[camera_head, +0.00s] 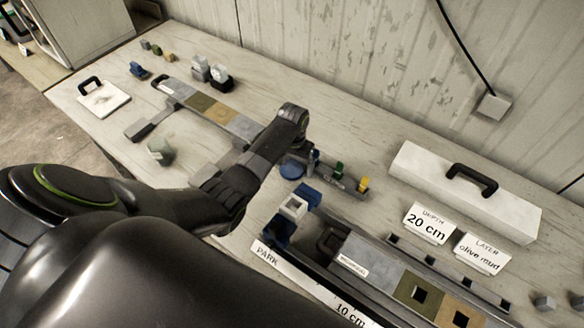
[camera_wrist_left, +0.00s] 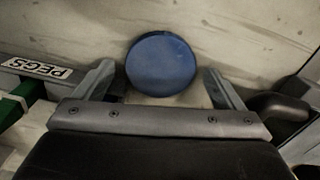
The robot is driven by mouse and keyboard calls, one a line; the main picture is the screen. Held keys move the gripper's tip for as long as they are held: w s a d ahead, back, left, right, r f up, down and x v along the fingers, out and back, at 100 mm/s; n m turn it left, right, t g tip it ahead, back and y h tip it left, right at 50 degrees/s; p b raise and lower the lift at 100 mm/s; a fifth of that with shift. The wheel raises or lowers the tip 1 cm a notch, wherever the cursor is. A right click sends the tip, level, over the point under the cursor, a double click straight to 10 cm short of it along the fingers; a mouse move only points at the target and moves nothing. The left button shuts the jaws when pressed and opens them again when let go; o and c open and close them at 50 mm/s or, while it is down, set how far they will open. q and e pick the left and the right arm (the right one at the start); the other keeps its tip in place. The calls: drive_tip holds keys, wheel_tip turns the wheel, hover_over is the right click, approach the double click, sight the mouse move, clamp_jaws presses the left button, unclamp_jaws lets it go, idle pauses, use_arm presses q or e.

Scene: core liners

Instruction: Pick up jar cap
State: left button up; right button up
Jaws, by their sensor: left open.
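The jar cap is a round blue disc (camera_head: 292,169) lying flat on the wooden bench, just left of the peg rack in the head view. In the left wrist view the jar cap (camera_wrist_left: 161,58) sits in the middle, between and slightly beyond the open fingers of my left gripper (camera_wrist_left: 159,72). A gap shows on each side of it. In the head view my left arm reaches over the bench beside the cap, and the fingers cannot be made out clearly. My right gripper is not in view.
The peg rack (camera_head: 340,181) with coloured pegs stands right of the cap. Blue blocks and a long tray (camera_head: 372,250) lie in front. A white handled box (camera_head: 465,195) and sign cards stand at right. The bench behind the cap is mostly clear.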

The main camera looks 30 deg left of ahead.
use_arm(q)
drive_tip(key=c, duration=1.1)
drive_tip(key=shift+o, duration=0.2)
drive_tip(key=shift+r, duration=0.1)
